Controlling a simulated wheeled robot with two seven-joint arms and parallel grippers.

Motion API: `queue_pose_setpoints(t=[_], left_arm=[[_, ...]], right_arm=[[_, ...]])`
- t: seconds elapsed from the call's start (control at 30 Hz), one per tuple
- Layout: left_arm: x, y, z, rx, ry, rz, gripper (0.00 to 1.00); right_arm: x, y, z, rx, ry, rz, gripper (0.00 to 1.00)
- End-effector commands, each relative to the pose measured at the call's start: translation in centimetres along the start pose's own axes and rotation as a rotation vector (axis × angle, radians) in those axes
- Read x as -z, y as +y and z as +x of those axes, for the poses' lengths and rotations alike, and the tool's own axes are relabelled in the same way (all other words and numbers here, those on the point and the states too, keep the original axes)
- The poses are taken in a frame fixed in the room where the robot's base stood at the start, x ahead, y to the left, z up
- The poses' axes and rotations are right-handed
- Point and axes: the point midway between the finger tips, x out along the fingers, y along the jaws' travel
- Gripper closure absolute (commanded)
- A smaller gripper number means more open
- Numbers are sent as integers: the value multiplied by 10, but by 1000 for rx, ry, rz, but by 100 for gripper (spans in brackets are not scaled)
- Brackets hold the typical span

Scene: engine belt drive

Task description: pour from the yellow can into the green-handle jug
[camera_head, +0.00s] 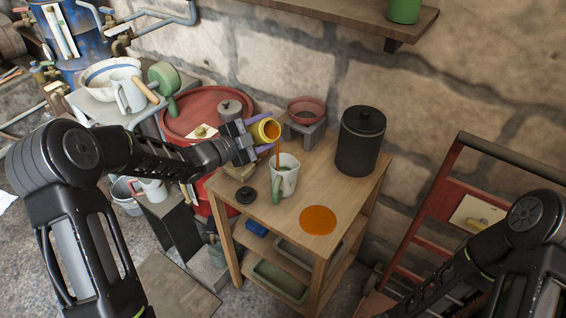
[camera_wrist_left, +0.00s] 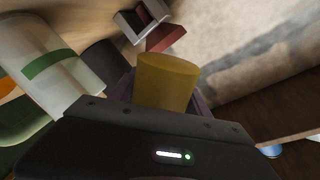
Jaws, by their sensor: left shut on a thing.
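My left gripper (camera_head: 256,137) is shut on the yellow can (camera_head: 265,131) and holds it tilted above the wooden table. Its mouth points right and down, and an orange-brown stream runs from it toward the white jug with the green handle (camera_head: 287,175). The jug stands upright on the table just below, its green handle at the front left. In the left wrist view the can (camera_wrist_left: 165,82) sits between the fingers, and the jug (camera_wrist_left: 48,68) is at the left. My right arm shows at the lower right of the head view, but its gripper is out of frame.
A round orange patch (camera_head: 319,220) lies on the tabletop right of the jug. A black canister (camera_head: 360,141) stands behind at the right. A red bowl on a grey stand (camera_head: 305,130) is behind the can.

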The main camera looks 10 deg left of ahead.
Motion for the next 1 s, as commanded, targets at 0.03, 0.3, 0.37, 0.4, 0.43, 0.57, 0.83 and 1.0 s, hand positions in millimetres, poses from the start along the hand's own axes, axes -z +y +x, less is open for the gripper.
queue_pose_setpoints(t=[0.03, 0.3, 0.37, 0.4, 0.43, 0.57, 0.83, 1.0], left_arm=[[0, 0, 0, 2, 1, 6, 100], [-1, 0, 0, 3, -2, 32, 100], [-1, 0, 0, 3, -3, 38, 100], [-1, 0, 0, 3, -3, 42, 100], [-1, 0, 0, 4, -3, 46, 100], [-2, 0, 0, 4, -5, 58, 100], [-4, 3, 1, 6, -8, 85, 100], [-6, 5, 1, 7, -10, 103, 100]], right_arm=[[0, 0, 1, 0, 0, 0, 64], [0, 1, 3, 0, 0, 0, 64], [0, 2, 4, 0, 0, 0, 64], [0, 2, 4, 0, 0, 0, 64], [0, 2, 4, 0, 0, 0, 64], [0, 2, 6, 0, 0, 0, 64], [0, 4, 10, 0, 0, -1, 64], [0, 5, 13, 0, 0, -1, 64]])
